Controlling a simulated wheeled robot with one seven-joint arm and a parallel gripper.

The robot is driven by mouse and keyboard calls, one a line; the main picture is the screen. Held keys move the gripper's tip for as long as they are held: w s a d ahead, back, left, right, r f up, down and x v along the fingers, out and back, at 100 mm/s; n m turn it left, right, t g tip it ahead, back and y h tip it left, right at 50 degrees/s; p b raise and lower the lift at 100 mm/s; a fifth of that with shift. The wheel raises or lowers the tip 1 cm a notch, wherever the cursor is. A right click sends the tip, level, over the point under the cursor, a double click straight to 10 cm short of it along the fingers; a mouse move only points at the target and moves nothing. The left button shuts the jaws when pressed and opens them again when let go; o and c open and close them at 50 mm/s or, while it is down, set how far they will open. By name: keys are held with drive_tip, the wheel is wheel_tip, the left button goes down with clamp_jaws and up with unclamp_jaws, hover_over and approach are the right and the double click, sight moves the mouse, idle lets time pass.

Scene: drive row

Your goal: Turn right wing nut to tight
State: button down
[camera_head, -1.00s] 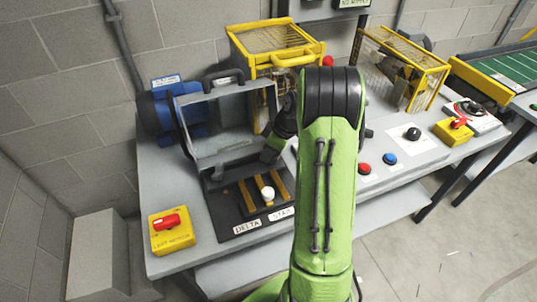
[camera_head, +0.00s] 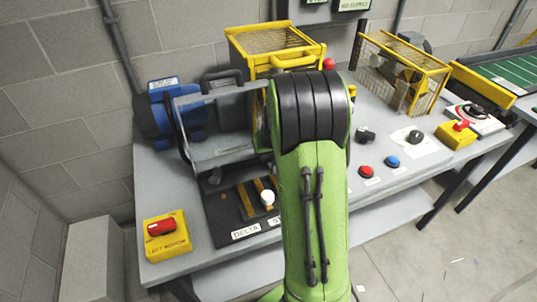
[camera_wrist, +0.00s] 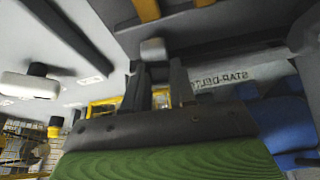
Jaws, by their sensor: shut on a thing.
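My gripper (camera_wrist: 153,78) shows in the wrist view with its two dark fingers close on a small pale grey piece (camera_wrist: 152,48). This piece appears to be a wing nut, but its wings and turn angle are not clear. In the head view my green arm hides the gripper and whatever it holds. The dark board (camera_head: 217,212) with DELTA and STAR labels lies left of my arm, with brass bars (camera_head: 244,201) and a white knob (camera_head: 267,197). I cannot see a second wing nut clearly.
A blue motor (camera_head: 180,110) and a clear-sided box with a grey frame (camera_head: 215,155) stand behind the board. A yellow box with a red switch (camera_head: 166,237) is at the front left. Yellow cages (camera_head: 283,45), red (camera_head: 366,171) and blue (camera_head: 392,162) buttons stand along the bench.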

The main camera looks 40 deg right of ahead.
drive_tip(key=m, duration=0.2)
drive_tip(key=m+g+h, duration=0.1)
drive_tip(key=m, duration=0.1)
drive_tip(key=shift+m+h, duration=0.3)
drive_tip(key=shift+m, duration=0.1)
idle(0.4)
drive_tip(key=c, duration=0.9)
unclamp_jaws()
drive_tip(key=p+v, duration=0.4)
drive_tip(key=v, duration=1.1)
drive_tip(key=shift+r, duration=0.4)
